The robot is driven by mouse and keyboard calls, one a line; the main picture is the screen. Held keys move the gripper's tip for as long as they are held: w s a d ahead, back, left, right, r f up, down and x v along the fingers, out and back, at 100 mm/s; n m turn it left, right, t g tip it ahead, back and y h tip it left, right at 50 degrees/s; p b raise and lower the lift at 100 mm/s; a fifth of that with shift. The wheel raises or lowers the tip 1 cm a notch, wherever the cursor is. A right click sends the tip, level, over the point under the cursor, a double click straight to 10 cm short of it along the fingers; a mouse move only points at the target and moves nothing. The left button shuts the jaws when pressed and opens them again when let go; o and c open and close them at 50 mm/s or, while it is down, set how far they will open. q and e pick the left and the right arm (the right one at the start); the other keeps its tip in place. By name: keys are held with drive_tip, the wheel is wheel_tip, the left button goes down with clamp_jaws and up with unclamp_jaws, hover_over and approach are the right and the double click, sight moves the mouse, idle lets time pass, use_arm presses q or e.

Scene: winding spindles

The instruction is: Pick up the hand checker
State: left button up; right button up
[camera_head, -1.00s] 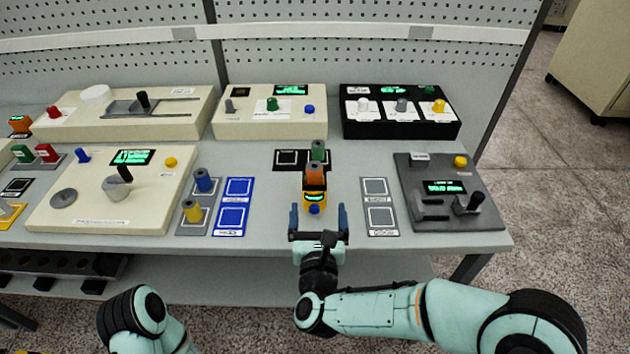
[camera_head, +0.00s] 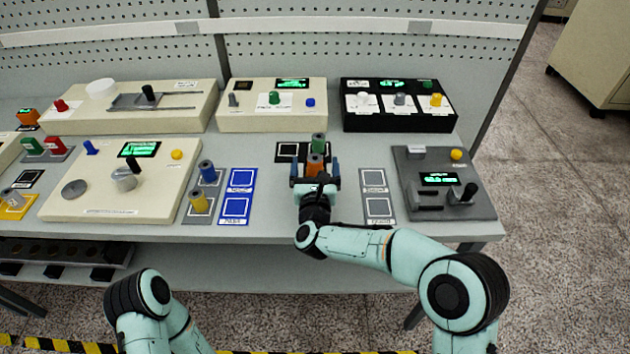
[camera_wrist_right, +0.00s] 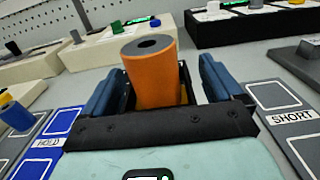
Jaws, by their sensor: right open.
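My right gripper (camera_head: 315,170) is open over the middle of the bench, with its blue fingers either side of an orange cylinder (camera_head: 315,166) with a hole in its top. In the right wrist view the orange cylinder (camera_wrist_right: 152,72) stands between the spread fingers (camera_wrist_right: 160,95), with gaps on both sides. A small yellow device with a green display and blue button, seen earlier in front of this cylinder, is now hidden by my gripper. A similar orange device with a display (camera_head: 27,117) stands at the far left; I cannot tell which is the hand checker. My left gripper is out of view.
A green spindle (camera_head: 319,143) stands just behind the orange cylinder. Blue (camera_head: 208,172) and yellow (camera_head: 198,202) spindles stand left beside blue-framed pads (camera_head: 237,207). Grey pads (camera_head: 376,208) and a dark lever box (camera_head: 450,190) are to the right. Cream consoles (camera_head: 118,190) fill the left.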

drive_tip(key=c, duration=1.6)
drive_tip(key=shift+r, duration=0.15)
wheel_tip(320, 180, up, 20)
drive_tip(key=shift+f+p, duration=0.1)
drive_tip(key=shift+p, duration=0.65)
